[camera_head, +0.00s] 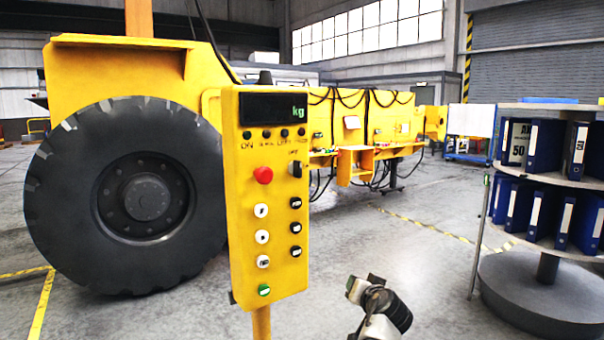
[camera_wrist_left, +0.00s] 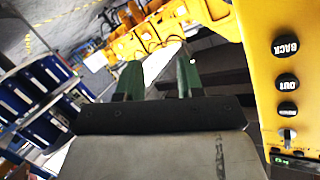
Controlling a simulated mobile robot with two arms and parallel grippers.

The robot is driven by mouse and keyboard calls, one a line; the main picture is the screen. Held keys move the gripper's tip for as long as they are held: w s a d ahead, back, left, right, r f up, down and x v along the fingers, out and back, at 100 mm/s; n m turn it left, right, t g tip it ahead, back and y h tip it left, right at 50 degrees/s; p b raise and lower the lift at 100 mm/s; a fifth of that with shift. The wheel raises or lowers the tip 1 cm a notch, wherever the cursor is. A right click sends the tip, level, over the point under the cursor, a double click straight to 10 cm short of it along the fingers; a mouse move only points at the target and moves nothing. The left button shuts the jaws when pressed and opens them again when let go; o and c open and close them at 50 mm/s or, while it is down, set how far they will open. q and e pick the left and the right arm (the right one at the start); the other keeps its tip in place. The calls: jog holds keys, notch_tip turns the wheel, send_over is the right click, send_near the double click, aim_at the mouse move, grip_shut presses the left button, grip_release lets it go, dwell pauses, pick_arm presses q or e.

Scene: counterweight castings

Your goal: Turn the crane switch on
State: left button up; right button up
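The yellow control box (camera_head: 235,230) stands on a post in the middle of the head view. A switch with a dark knob (camera_head: 296,169) is on its upper right face, right of a red button (camera_head: 263,175). In the left wrist view the box (camera_wrist_left: 251,60) is at the right edge, upside down, with a small pale lever switch (camera_wrist_left: 288,136) below the black buttons. My left gripper (camera_wrist_left: 157,80) has its two green fingers apart with nothing between them. What appears to be the same gripper (camera_head: 362,285) is low and right of the box in the head view. My right gripper is not visible.
A display (camera_head: 272,108) tops the box; white and black buttons (camera_head: 296,228) and a green one (camera_head: 264,290) sit lower. A large wheel (camera_head: 145,200) stands behind left. A round shelf with blue binders (camera_head: 548,232) stands right. The floor between is clear.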

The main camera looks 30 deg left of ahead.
pick_arm(q)
notch_tip(320, 180, up, 19)
jog(key=s+a+n+g+y+b, duration=0.1)
jog(key=s+a+n+y, duration=0.2)
jog(key=n+y, duration=0.15)
jog(key=n+g+y, duration=0.2)
jog(key=n+g, duration=0.1)
jog(key=n, duration=0.2)
send_near(301, 163)
jog(key=shift+n, duration=0.35)
jog(key=p+x, duration=0.1)
jog(key=x, duration=0.8)
jog(key=shift+a+p, duration=0.1)
jog(key=shift+p, duration=0.25)
jog(key=shift+w+a, duration=0.2)
jog(key=shift+a, duration=0.25)
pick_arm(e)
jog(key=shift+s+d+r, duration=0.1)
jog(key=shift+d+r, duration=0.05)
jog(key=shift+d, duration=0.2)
pick_arm(q)
grip_shut()
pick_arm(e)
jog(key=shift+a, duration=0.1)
